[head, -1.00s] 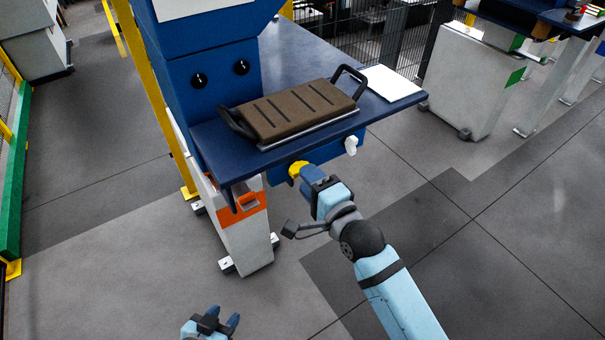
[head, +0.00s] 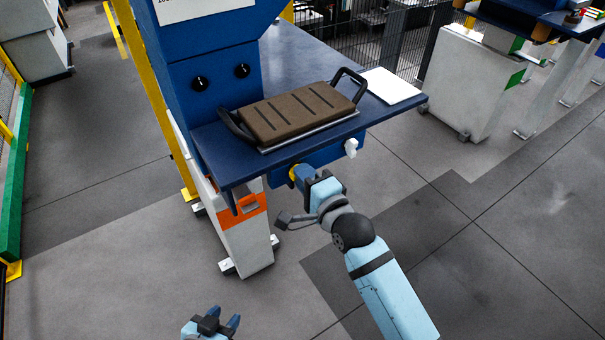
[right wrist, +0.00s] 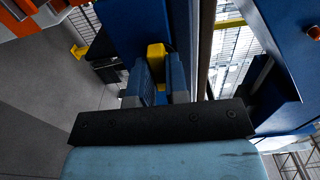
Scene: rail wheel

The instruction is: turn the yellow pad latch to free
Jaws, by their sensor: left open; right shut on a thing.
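The yellow pad latch (head: 293,172) is on the blue front under the table edge, below the brown pad (head: 300,112). Only a small part of it shows in the head view. My right gripper (head: 301,173) is shut on it, its blue fingers covering most of it. In the right wrist view the yellow latch (right wrist: 156,56) stands up between the two fingers (right wrist: 162,80). Its exact turn angle is hard to tell. My left gripper (head: 226,321) is open and empty, low over the floor, away from the table.
The blue table edge (head: 240,175) overhangs just above my right gripper. A white knob (head: 351,147) sits to the right on the same front. An orange-banded white leg (head: 245,240) stands to the left. The floor in front is clear.

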